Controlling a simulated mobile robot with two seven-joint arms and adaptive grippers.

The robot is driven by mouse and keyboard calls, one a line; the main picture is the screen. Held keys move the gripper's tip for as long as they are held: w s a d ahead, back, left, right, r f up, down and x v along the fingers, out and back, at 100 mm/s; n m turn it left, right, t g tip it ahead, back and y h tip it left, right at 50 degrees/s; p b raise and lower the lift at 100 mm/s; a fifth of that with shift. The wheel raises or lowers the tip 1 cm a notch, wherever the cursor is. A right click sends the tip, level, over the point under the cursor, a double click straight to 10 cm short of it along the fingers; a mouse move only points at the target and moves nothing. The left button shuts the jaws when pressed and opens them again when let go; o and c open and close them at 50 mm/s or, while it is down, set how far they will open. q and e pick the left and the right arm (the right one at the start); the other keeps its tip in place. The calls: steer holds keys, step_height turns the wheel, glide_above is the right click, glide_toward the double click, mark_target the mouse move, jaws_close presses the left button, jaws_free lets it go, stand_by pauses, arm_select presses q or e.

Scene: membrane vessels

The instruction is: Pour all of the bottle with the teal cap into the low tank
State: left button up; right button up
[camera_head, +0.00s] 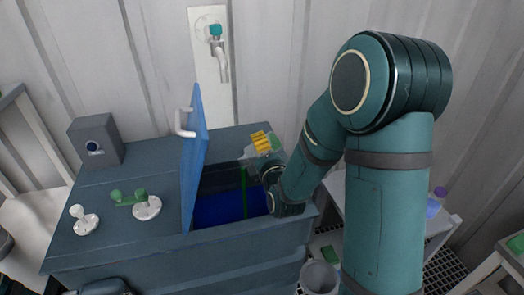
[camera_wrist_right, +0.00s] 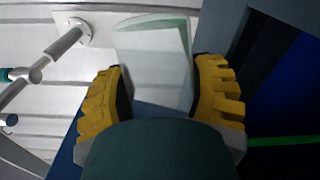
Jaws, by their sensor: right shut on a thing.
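My right gripper (camera_head: 262,140) is above the far right part of the tank opening, its yellow fingers shut on a clear, pale bottle (camera_head: 248,153). In the right wrist view, the bottle (camera_wrist_right: 155,65) sits between both yellow fingers (camera_wrist_right: 160,98), with a faint green tint along one edge. Its cap and mouth cannot be made out. The low tank (camera_head: 110,232) is dark blue-grey, with its blue lid (camera_head: 194,160) standing open and a deep blue inside (camera_head: 215,208). A thin green upright line (camera_head: 244,190) shows in the opening; whether it is liquid or a marking is unclear.
The raised lid with its white handle (camera_head: 183,122) stands left of the opening. A purple-capped bottle (camera_head: 435,204) and a grey cup (camera_head: 319,277) are at right.

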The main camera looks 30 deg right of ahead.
steer(key=shift+a+r+n, duration=0.15)
steer(key=shift+r+n, duration=0.1)
steer(key=shift+n, duration=0.05)
steer(key=shift+a+r+n+t, duration=0.25)
steer(key=shift+r+n+t, duration=0.25)
steer(key=shift+n, duration=0.4)
stand_by(1.6)
